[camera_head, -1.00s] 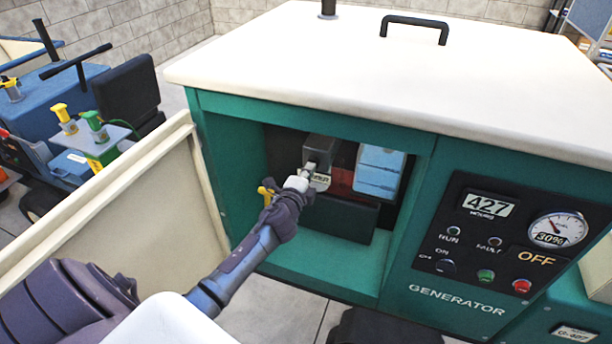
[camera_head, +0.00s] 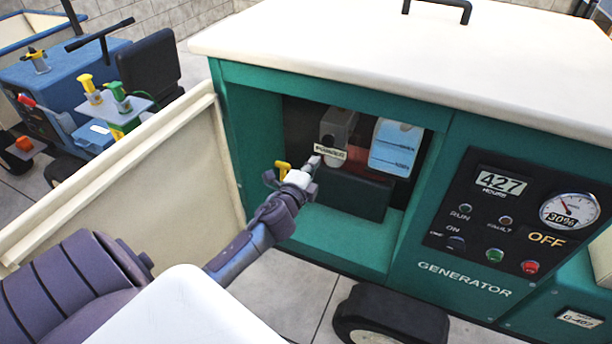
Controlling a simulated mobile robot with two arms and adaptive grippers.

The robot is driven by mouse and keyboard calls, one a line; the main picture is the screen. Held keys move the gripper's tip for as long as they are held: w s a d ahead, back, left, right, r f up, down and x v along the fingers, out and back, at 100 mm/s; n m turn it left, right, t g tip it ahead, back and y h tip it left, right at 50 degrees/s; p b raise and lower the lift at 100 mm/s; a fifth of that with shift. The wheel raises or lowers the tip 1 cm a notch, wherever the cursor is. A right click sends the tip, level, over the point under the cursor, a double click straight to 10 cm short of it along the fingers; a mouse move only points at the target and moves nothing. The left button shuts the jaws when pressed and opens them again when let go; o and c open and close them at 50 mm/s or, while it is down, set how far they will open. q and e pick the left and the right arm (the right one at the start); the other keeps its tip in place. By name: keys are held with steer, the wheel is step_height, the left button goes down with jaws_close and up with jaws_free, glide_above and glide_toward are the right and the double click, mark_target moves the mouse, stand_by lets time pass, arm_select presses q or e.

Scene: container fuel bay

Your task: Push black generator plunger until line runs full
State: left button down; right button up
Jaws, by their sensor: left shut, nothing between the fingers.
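The teal generator (camera_head: 300,85) has its side compartment open. Inside, a grey block (camera_head: 337,126) bears a small label (camera_head: 330,151). I cannot make out a black plunger on it; my gripper and the shadow obscure that area. A translucent tank with blue liquid (camera_head: 396,146) is right of the block. My left gripper (camera_head: 312,163) is shut and empty, just in front and lower left of the label, seemingly apart from it. A yellow lever (camera_head: 283,167) shows beside my gripper. My right gripper is not in view.
The cream door (camera_head: 130,180) hangs open at left. The control panel (camera_head: 510,215) reads OFF, with a gauge (camera_head: 570,211) marked 30%. A wheel (camera_head: 385,317) is below.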

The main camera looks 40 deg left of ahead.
arm_select(q)
steer(key=v, duration=0.5)
steer(key=shift+r, duration=0.1)
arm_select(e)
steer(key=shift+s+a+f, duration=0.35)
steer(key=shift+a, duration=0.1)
arm_select(q)
steer(key=shift+w, duration=0.1)
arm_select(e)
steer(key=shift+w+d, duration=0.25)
arm_select(q)
steer(key=shift+b, duration=0.3)
